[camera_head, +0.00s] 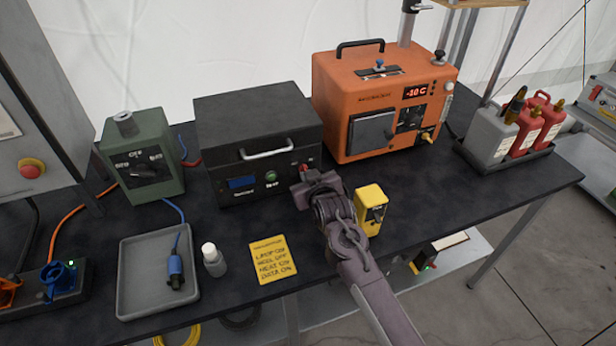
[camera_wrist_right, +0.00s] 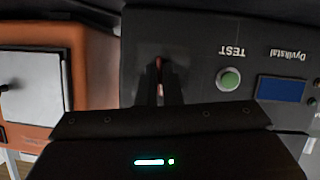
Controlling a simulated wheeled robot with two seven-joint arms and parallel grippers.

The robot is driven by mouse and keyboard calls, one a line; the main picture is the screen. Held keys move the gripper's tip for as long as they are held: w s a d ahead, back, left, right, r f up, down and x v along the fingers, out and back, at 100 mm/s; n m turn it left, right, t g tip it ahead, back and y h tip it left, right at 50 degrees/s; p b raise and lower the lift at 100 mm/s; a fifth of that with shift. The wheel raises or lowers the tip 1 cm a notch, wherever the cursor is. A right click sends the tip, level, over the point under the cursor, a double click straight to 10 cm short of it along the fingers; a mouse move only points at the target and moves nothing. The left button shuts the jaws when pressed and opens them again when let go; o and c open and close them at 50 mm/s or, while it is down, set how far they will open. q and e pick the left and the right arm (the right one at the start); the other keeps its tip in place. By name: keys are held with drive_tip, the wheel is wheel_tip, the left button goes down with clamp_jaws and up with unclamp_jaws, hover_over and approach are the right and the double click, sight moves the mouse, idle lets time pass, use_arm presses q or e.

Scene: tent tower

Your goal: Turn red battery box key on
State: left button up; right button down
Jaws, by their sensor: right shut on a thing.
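The black battery box (camera_head: 225,130) stands at the back of the table, with a handle, a blue display and a green button on its front. Its red key (camera_head: 305,169) is at the right end of that front. My right gripper (camera_head: 306,180) reaches the key from the front. In the right wrist view, where the box appears upside down, my right gripper (camera_wrist_right: 158,82) is shut on the red key (camera_wrist_right: 158,63). The fingers hide most of the key, so I cannot tell its angle. My left gripper is not in view.
An orange heater-like box (camera_head: 340,95) stands right of the black box. A yellow box (camera_head: 371,207) stands close beside my right arm. A green dial box (camera_head: 140,165), grey tray (camera_head: 135,290), white bottle (camera_head: 213,262) and yellow note (camera_head: 272,262) are to the left.

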drive_tip(key=shift+f, duration=0.1)
drive_tip(key=c, duration=1.6)
unclamp_jaws()
drive_tip(key=v, duration=0.8)
drive_tip(key=shift+b, duration=0.4)
drive_tip(key=shift+w, duration=0.1)
